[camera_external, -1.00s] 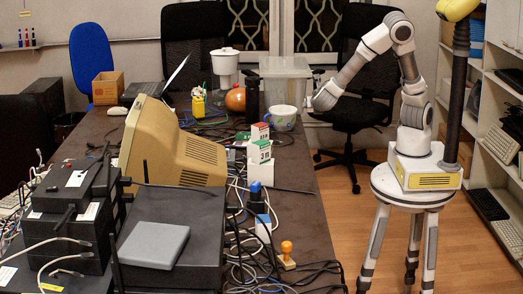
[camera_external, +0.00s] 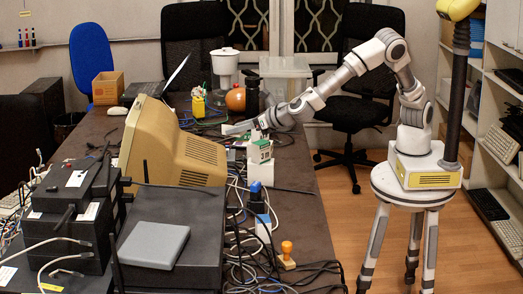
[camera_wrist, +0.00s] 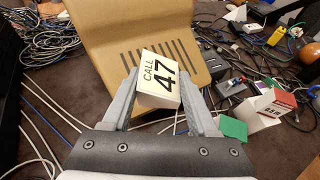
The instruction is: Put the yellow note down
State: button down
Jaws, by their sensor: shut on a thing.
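In the wrist view the note (camera_wrist: 158,72), a pale cream-yellow block marked "CALL 47", is between the two fingers of my gripper (camera_wrist: 157,92). The gripper is shut on it.
The beige monitor (camera_external: 170,142) stands close on the left. Cables (camera_external: 240,235) cover much of the table (camera_external: 305,205). The right-hand strip has clearer room.

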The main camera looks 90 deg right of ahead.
jog(key=w+a+f+n+t+y, duration=0.1)
jog(key=w+a+n+y, duration=0.15)
jog(key=a, duration=0.65)
jog(key=w+a+f+n+y, duration=0.1)
jog(key=a+n+y, duration=0.25)
jog(key=a, duration=0.55)
send_over(228, 226)
jog(key=shift+m, duration=0.4)
notch_tip(228, 226, down, 16)
jog(key=shift+f+b, duration=0.1)
jog(key=shift+b, duration=0.35)
jog(key=shift+f+b, duration=0.35)
jog(key=shift+f, duration=1.9)
jog(key=shift+f, duration=0.1)
jog(key=shift+f, duration=0.15)
jog(key=shift+c, duration=2.2)
grip_release()
